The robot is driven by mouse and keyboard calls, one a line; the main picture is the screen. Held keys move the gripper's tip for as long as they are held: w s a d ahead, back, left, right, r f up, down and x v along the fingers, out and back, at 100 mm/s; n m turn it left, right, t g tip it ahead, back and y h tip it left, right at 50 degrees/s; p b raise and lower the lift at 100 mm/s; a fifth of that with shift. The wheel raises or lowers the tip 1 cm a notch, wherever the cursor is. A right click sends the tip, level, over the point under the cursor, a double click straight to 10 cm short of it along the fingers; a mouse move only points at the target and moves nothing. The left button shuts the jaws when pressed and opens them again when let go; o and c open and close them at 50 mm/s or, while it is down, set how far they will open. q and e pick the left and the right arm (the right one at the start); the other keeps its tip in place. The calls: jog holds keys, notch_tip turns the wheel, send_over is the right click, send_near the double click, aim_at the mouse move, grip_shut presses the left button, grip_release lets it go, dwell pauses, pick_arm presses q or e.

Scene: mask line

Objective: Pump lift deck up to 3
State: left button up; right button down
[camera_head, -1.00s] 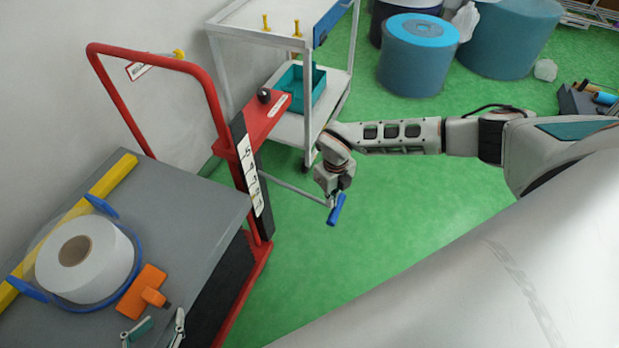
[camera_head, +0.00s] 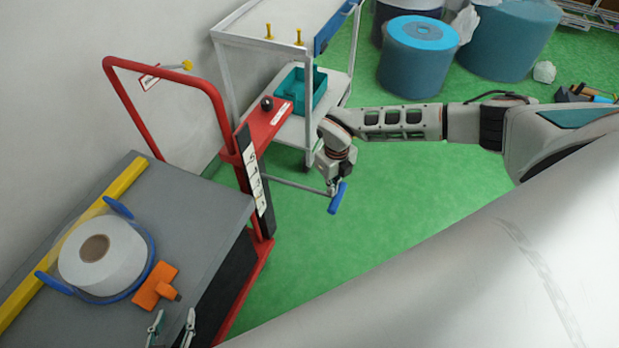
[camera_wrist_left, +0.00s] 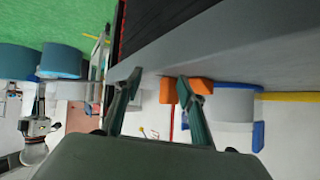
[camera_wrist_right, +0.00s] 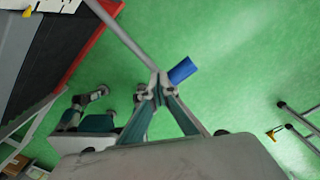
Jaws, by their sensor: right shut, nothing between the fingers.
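The lift cart's grey deck (camera_head: 205,215) is at the left. Its scale strip (camera_head: 255,180) runs down the mast with 5 near the top; the lower figures are too small to read surely. A thin grey pump lever (camera_head: 295,184) sticks out to the right and ends in a blue grip (camera_head: 339,199). My right gripper (camera_head: 336,188) is at this end; in the right wrist view its fingertips (camera_wrist_right: 159,90) are together beside the blue grip (camera_wrist_right: 183,70). My left gripper (camera_head: 173,318) is open and empty by the deck's front edge; its spread fingers (camera_wrist_left: 158,85) show in the left wrist view.
On the deck lie a white roll (camera_head: 85,262) in a blue holder, an orange block (camera_head: 155,286) and a yellow bar (camera_head: 75,232). A white trolley (camera_head: 240,40) with a teal bin (camera_head: 293,92) stands behind. The green floor (camera_head: 400,190) right of the lever is clear.

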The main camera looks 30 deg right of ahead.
notch_tip(320, 180, up, 4)
jog(key=p, duration=0.3)
jog(key=shift+s+d, duration=0.1)
jog(key=shift+s, duration=0.05)
pick_arm(q)
jog(key=a+r+p, duration=0.1)
jog(key=a+r, duration=0.1)
jog(key=r, duration=0.1)
jog(key=shift+s+a+y, duration=0.15)
jog(key=shift+a+y, duration=0.15)
jog(key=shift+a, duration=0.05)
pick_arm(e)
notch_tip(320, 180, up, 2)
jog(key=shift+r, duration=0.2)
pick_arm(q)
jog(key=shift+s+a+f, duration=0.1)
jog(key=shift+s+f, duration=0.05)
jog(key=shift+f, duration=0.1)
jog(key=shift+d, duration=0.2)
jog(key=shift+d+r, duration=0.2)
jog(key=shift+f, duration=0.1)
pick_arm(e)
jog(key=shift+f, duration=0.1)
